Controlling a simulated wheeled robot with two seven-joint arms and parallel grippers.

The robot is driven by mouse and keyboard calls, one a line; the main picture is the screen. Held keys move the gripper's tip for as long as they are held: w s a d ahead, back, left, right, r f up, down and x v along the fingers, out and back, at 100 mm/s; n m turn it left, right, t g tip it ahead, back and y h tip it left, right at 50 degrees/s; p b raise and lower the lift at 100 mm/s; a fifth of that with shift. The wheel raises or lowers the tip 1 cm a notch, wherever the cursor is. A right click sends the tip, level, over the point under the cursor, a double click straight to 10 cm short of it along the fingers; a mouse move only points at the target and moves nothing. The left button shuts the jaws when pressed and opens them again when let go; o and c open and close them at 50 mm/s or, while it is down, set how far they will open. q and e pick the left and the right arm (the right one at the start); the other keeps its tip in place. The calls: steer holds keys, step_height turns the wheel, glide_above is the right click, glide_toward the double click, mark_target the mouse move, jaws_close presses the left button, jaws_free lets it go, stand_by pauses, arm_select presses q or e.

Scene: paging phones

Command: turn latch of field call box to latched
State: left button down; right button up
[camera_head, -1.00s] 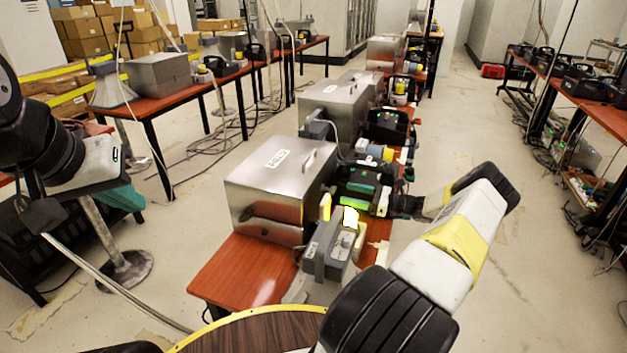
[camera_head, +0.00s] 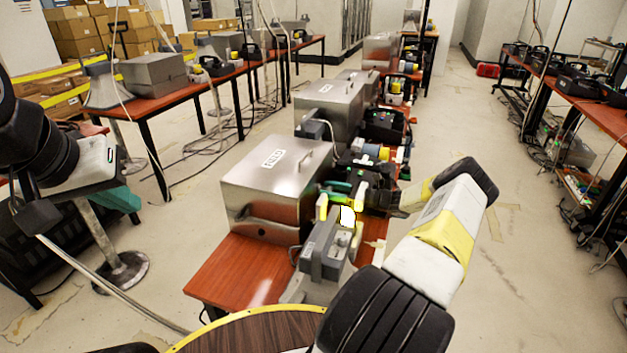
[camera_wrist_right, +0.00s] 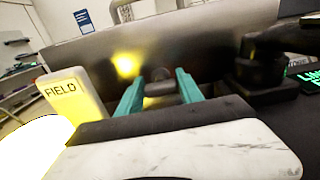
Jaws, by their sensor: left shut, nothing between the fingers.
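The field call box (camera_head: 262,185) is a silver metal box with a FIELD label and a top handle, on the red-brown table. Its side wall shows in the right wrist view (camera_wrist_right: 215,40). A small dark knob, which looks like the latch (camera_wrist_right: 162,75), sits at that wall; its turn position is unclear. My right gripper (camera_head: 338,188) is at the box's right side. In the wrist view its teal fingers (camera_wrist_right: 158,80) are apart, with the knob between or just beyond them; contact cannot be told. My left gripper (camera_head: 122,199) is shut and empty, far left, away from the box.
A grey device (camera_head: 322,250) with yellow upright parts stands close in front of my right gripper. A yellow block labelled FIELD (camera_wrist_right: 75,95) is beside the fingers in the wrist view. Black equipment (camera_head: 385,125) and another metal box (camera_head: 325,105) stand behind.

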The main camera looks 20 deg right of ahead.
steer(key=c, duration=0.3)
steer(key=shift+n, duration=0.3)
steer(key=n, duration=0.3)
steer(key=shift+n, duration=0.3)
steer(key=n, duration=0.4)
steer(key=shift+s+f+n, duration=0.1)
steer(key=shift+n, duration=0.2)
steer(key=n, duration=0.4)
steer(key=shift+a+f+n, duration=0.1)
steer(key=shift+f+n, duration=0.05)
steer(key=shift+n, duration=2.25)
steer(key=shift+s, duration=0.1)
steer(key=o, duration=1.4)
